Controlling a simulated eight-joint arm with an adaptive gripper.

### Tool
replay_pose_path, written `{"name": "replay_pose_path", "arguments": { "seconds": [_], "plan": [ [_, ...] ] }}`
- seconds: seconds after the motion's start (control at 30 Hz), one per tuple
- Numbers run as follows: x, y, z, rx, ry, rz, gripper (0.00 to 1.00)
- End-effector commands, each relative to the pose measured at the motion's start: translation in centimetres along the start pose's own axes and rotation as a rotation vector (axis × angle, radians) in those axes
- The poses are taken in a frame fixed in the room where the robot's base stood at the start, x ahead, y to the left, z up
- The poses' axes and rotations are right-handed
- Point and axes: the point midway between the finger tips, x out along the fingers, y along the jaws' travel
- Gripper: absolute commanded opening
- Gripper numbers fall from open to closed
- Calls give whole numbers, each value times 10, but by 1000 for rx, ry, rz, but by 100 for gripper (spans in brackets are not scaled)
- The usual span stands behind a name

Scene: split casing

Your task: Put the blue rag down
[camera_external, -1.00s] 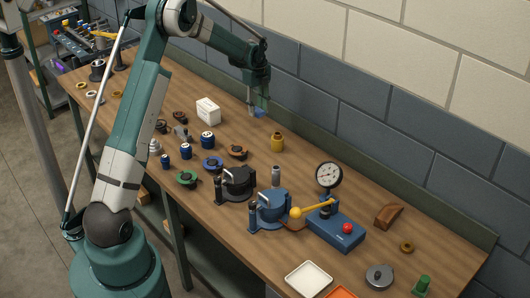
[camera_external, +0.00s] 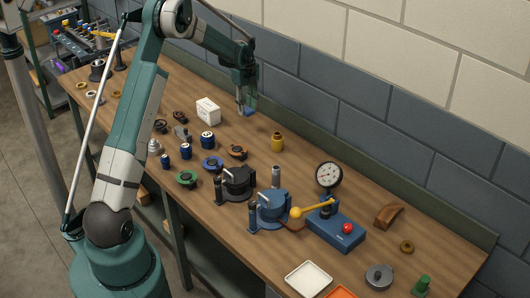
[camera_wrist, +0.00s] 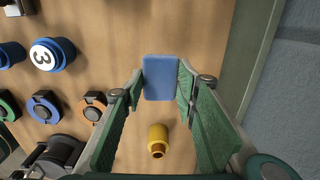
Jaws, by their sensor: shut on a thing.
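The blue rag (camera_external: 249,111) is a small blue pad at the tips of my gripper (camera_external: 246,104), near the back of the wooden bench in the external view. In the wrist view the blue rag (camera_wrist: 160,78) sits between the two green fingers of my gripper (camera_wrist: 163,88), which are shut on it at its sides. The rag's gap to the bench top is hard to judge. In the external view, my fingers hide part of it.
A white box (camera_external: 208,111) stands to the left. Several blue cans and ring parts lie nearer the front. Bare wood (camera_wrist: 120,65) surrounds the rag.

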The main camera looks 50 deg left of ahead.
Motion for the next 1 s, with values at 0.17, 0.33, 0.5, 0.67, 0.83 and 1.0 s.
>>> {"name": "replay_pose_path", "arguments": {
  "seconds": [0.17, 0.33, 0.5, 0.67, 0.83, 1.0],
  "plan": [
    [26, 0, 0, 0, 0, 0, 18],
    [42, 0, 0, 0, 0, 0, 18],
    [46, 0, 0, 0, 0, 0, 18],
    [45, 0, 0, 0, 0, 0, 18],
    [51, 0, 0, 0, 0, 0, 18],
    [68, 0, 0, 0, 0, 0, 18]
  ]
}}
